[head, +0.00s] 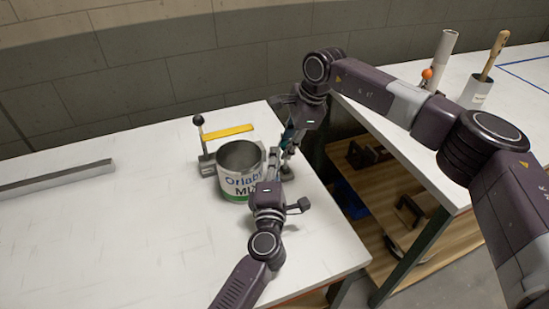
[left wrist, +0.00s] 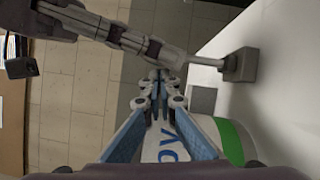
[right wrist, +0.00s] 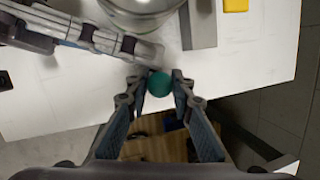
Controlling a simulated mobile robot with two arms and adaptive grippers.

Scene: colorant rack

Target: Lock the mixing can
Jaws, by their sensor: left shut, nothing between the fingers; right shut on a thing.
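The mixing can (head: 235,186), an open metal can with a white label and green band, stands upright on the white table. It also shows in the left wrist view (left wrist: 233,140) and at the top of the right wrist view (right wrist: 140,8). My left gripper (head: 273,165) is shut and empty, just in front of the can's right side; its fingertips meet in the left wrist view (left wrist: 160,82). My right gripper (right wrist: 159,82) is shut on a green knob (right wrist: 160,84). A grey rod (left wrist: 205,61) runs from a block (left wrist: 241,65) toward my right gripper.
Left of the can stands a lever with a black knob (head: 198,120) and a yellow bar (head: 228,132). A grey bar (head: 55,178) lies far left. Another table (head: 400,80) stands to the right, across a gap. My two grippers are close together.

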